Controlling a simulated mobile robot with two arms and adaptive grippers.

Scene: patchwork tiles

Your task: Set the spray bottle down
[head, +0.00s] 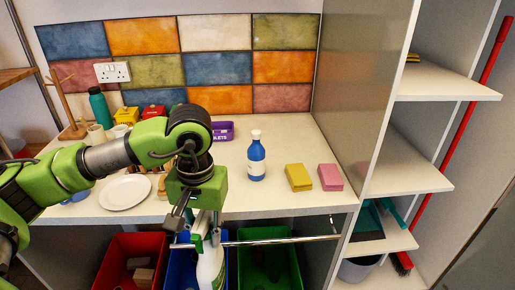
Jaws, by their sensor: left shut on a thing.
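My left gripper (198,228) is shut on the spray bottle (210,268). The bottle has a white body with green on it and hangs below the gripper. It shows in front of the counter's front edge, and its lower end is cut off by the bottom of the picture. The gripper and my arm hide part of its top. My right gripper is not in view.
The white counter (285,207) holds a blue bottle (256,160), a yellow sponge (298,177), a pink sponge (330,177) and a white plate (125,192). Red (112,262), blue (176,273) and green (262,235) bins stand below, near a metal rail (285,240). Shelves stand at right.

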